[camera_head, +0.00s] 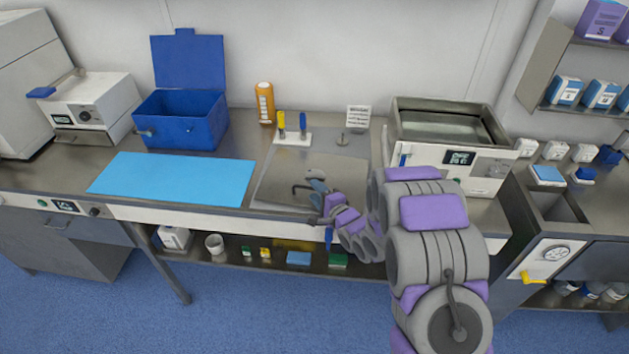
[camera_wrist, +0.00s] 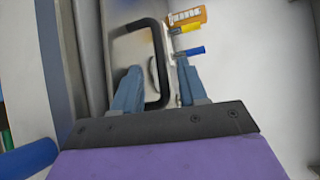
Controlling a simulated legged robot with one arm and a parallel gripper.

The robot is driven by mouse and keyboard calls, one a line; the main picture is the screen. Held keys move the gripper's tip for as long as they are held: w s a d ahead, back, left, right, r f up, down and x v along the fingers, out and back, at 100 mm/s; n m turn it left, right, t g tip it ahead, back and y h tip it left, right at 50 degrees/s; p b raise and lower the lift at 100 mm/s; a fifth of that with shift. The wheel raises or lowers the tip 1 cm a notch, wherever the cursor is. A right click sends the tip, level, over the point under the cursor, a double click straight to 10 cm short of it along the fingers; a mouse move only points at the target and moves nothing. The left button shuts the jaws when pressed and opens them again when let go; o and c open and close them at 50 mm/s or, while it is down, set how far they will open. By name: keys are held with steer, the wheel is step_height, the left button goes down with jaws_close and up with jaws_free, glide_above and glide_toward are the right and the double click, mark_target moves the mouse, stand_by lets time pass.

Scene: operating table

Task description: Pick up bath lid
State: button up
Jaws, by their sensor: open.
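The bath lid looks like the flat grey metal plate (camera_head: 285,165) lying on the bench, left of the open-topped bath (camera_head: 455,125). A dark, rounded handle (camera_wrist: 164,60) shows in the wrist view, with a bright metal surface (camera_wrist: 130,52) behind it. My gripper (camera_head: 312,184) is over the plate in the head view, reaching in from the right. Its two blue-grey fingers (camera_wrist: 158,68) are apart, and part of the handle shows between them. I cannot tell whether a finger touches the handle. My arm hides the plate's front right part.
A blue mat (camera_head: 170,178) lies left of the plate, with an open blue box (camera_head: 180,120) behind it. A white holder (camera_head: 292,137) with yellow and blue-handled tools and an orange bottle (camera_head: 265,103) stand behind the plate. A small sign (camera_head: 358,117) stands near its back right.

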steer(key=shift+c, duration=0.3)
steer(key=shift+s, duration=0.1)
jaws_close()
steer(key=shift+d+f, duration=0.1)
stand_by(0.8)
